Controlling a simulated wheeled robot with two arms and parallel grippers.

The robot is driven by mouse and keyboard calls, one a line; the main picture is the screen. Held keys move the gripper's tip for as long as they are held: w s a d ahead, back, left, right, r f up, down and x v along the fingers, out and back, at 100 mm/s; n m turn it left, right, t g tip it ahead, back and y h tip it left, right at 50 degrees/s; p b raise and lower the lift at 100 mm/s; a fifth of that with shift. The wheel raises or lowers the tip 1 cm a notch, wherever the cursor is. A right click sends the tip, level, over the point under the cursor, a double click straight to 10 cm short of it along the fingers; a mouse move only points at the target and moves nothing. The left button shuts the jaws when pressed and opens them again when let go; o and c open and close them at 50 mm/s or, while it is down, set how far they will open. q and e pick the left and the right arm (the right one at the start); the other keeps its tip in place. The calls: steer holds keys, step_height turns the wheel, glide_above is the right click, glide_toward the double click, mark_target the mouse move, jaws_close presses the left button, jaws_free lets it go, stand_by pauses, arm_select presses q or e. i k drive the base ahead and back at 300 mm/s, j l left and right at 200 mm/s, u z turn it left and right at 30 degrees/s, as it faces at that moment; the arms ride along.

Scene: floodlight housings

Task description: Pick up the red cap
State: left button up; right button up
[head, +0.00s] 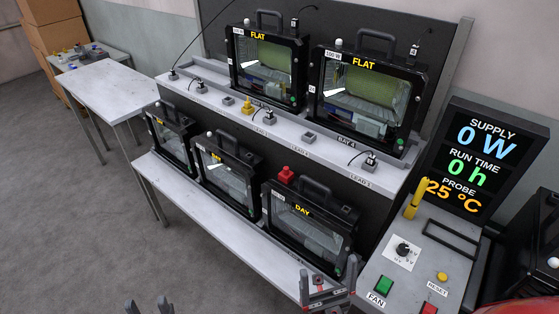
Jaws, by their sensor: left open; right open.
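The red cap (286,175) sits at the top left corner of the black floodlight housing marked DAY (306,228), on the lower shelf. My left gripper (147,305) shows only as two dark fingertips at the bottom edge, apart and over the floor, well left of and below the cap. My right gripper (328,284) is open at the bottom centre, in front of the DAY housing's lower right corner and well below the cap. Neither gripper touches the cap. Some red shows between the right gripper's fingers; I cannot tell what it is.
Two housings marked FLAT (266,67) (364,97) stand on the upper shelf (218,108), with a yellow cap (248,107) in front. More housings stand left of DAY. A control panel (415,258) and display (488,155) are at right. Floor (70,200) is clear at left.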

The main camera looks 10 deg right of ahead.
mark_target(285, 176)
steer(key=k+j+z, duration=0.1)
steer(key=z, duration=0.25)
steer(key=k+j+z, duration=0.15)
steer(key=j+z, duration=0.25)
steer(key=l, duration=0.1)
